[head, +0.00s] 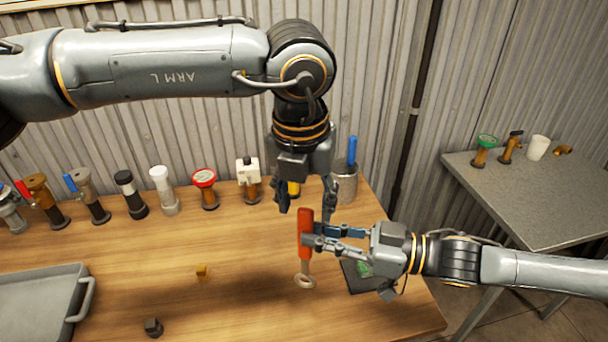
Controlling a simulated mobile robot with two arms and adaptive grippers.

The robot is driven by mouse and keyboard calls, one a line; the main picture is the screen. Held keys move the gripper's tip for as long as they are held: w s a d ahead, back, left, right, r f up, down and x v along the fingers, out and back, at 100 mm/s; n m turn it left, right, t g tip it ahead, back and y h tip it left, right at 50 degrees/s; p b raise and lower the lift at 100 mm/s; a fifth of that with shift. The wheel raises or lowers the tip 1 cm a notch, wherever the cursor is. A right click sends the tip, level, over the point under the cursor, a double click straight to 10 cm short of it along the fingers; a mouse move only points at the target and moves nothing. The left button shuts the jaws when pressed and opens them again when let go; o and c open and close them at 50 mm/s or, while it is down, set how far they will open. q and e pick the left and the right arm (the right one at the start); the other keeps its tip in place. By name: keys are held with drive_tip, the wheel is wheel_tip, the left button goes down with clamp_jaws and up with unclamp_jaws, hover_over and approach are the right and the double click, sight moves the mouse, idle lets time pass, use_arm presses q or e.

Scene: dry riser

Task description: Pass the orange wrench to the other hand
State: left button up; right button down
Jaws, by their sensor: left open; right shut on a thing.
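The orange wrench (305,250) stands upright above the wooden table, its orange handle at the top and a pale ring end at the bottom. My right gripper (312,236) comes in from the right and is shut on the handle. My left gripper (305,205) points down from above. It is open and empty, with its fingers on either side of the handle's top, and I cannot tell whether they touch it.
Several valves, such as a red-topped one (205,188), line the table's back. A grey tray (40,304) is at the left. A metal cup (346,184) stands behind the grippers. A small yellow piece (202,271) and a dark nut (153,327) lie in front. A grey table (545,205) is at right.

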use_arm(q)
drive_tip(key=shift+w+d+f, duration=0.1)
drive_tip(key=shift+w+f, duration=0.1)
drive_tip(key=shift+f, duration=1.2)
drive_tip(key=shift+c, duration=0.2)
clamp_jaws()
use_arm(e)
drive_tip(key=c, duration=1.3)
unclamp_jaws()
drive_tip(key=shift+o, duration=0.2)
